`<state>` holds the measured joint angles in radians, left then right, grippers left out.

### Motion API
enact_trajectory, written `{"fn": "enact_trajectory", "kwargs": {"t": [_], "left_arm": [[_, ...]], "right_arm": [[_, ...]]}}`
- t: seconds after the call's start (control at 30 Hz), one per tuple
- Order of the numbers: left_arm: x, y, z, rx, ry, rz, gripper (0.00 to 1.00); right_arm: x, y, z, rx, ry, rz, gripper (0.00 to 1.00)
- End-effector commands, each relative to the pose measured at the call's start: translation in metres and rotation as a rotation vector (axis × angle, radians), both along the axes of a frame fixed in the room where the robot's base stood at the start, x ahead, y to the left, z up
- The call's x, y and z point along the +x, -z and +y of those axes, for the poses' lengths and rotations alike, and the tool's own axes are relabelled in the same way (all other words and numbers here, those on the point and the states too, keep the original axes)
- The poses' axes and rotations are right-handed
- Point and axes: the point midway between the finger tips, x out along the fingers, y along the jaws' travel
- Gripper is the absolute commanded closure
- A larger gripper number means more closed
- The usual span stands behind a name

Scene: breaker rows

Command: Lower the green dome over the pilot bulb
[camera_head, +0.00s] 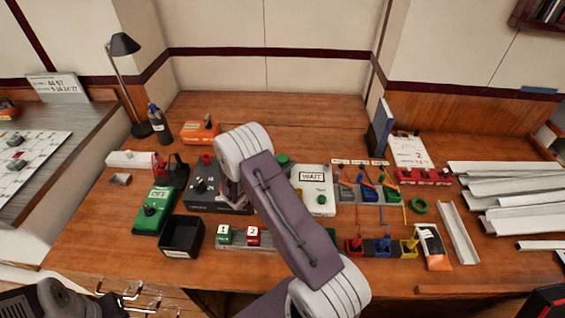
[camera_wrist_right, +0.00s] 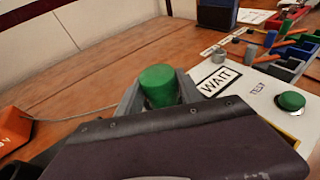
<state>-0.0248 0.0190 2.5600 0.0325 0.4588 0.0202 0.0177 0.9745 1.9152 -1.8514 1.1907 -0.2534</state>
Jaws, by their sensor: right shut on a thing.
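The green dome (camera_wrist_right: 158,84) sits between the grey fingers of my right gripper (camera_wrist_right: 160,94), which is shut on it. In the head view, a bit of green (camera_head: 282,159) shows just past my right arm, which hides most of that gripper. The white WAIT panel (camera_head: 325,181) is beside it, with a green TEST button (camera_wrist_right: 291,101) on its face. I cannot make out the pilot bulb; it may be hidden behind the dome, gripper or arm. I cannot tell the dome's height above the panel.
Left of the arm are a dark control box (camera_head: 203,190), a green OFF box (camera_head: 150,212) and a black bin (camera_head: 181,237). Right are wired breaker rows (camera_head: 362,187), a green ring (camera_head: 418,205) and white channels (camera_head: 510,190). An orange box (camera_head: 200,132) is at the back.

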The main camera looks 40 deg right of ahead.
Motion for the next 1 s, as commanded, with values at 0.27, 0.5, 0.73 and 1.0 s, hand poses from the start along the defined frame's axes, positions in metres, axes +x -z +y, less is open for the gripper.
{"fn": "enact_trajectory", "kwargs": {"t": [0.27, 0.5, 0.73, 1.0], "left_arm": [[0.000, 0.000, 0.000, 0.000, 0.000, 0.000, 1.00], [0.000, -0.001, 0.000, 0.000, 0.000, 0.000, 1.00], [0.000, -0.002, 0.000, 0.000, 0.000, 0.000, 1.00], [0.000, -0.003, 0.000, 0.000, 0.000, 0.000, 1.00]], "right_arm": [[0.000, -0.001, 0.000, 0.000, 0.000, 0.000, 0.32], [0.000, -0.001, 0.001, 0.000, 0.000, 0.000, 0.32], [-0.011, -0.013, 0.037, 0.000, -0.006, -0.001, 0.32], [-0.027, -0.026, 0.078, 0.000, -0.003, 0.000, 0.32]]}}
